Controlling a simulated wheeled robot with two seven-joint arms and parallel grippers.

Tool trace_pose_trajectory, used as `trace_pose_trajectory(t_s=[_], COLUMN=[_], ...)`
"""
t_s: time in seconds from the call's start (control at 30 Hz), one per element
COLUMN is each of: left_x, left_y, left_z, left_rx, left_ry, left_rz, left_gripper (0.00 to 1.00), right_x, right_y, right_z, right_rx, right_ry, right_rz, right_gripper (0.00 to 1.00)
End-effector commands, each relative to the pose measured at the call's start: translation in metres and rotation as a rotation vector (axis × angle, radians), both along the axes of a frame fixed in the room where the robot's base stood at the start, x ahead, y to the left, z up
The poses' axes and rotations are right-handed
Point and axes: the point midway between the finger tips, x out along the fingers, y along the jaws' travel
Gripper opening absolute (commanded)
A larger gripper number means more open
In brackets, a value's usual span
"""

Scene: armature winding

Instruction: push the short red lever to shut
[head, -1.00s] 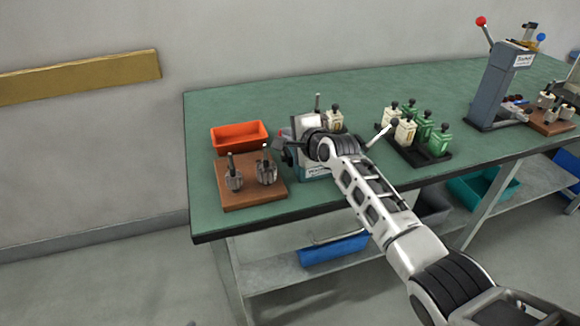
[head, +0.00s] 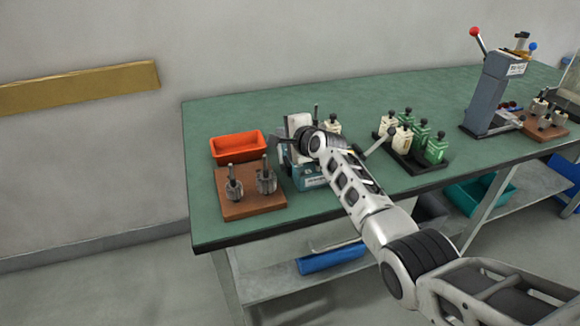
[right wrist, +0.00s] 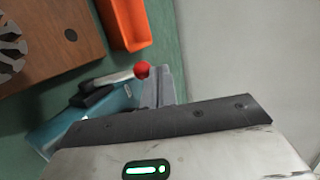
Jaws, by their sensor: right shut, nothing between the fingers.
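The short lever with a red ball knob (right wrist: 142,69) shows in the right wrist view, on a pale metal arm over a teal machine body (right wrist: 62,125). In the head view the machine's teal base (head: 312,182) stands near the table's front edge, partly hidden by my right arm; I cannot make out the red knob there. My right gripper (head: 285,142) is shut and empty at the machine's upper left side. In the right wrist view its dark edge lies just below the lever; whether they touch is unclear. My left gripper is out of view.
An orange bin (head: 238,147) and a brown board (head: 238,205) with two upright armatures stand left of the machine. A black tray of white and green blocks (head: 435,150) is to the right. A tall grey press (head: 488,92) with a long red-knobbed lever stands farther right.

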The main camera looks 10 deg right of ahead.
Motion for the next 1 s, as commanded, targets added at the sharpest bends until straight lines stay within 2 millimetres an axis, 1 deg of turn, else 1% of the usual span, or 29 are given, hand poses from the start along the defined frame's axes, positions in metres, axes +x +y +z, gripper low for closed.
trace_pose_trajectory(t_s=[0.33, 0.47, 0.57, 0.77, 0.8, 0.83, 1.0], left_x=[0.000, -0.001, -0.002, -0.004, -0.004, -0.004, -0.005], left_y=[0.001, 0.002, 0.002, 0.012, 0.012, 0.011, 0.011], left_z=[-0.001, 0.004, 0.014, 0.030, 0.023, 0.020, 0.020], left_rx=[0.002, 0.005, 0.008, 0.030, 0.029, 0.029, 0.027], left_ry=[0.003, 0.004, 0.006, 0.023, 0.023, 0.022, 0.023], left_rz=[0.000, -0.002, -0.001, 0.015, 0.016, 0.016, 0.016], left_gripper=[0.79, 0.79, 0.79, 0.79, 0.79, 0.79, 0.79], right_x=[0.000, -0.001, -0.004, -0.016, -0.020, -0.022, -0.039], right_y=[0.001, 0.001, 0.001, 0.001, 0.000, -0.001, -0.011], right_z=[0.000, 0.004, 0.013, 0.040, 0.036, 0.038, 0.059], right_rx=[0.000, 0.000, 0.000, 0.000, 0.001, 0.003, 0.001], right_ry=[0.001, 0.001, 0.002, 0.001, -0.001, -0.003, -0.004], right_rz=[0.001, 0.002, 0.005, 0.016, 0.019, 0.019, 0.017], right_gripper=[0.00, 0.00, 0.00, 0.00, 0.00, 0.00, 0.00])
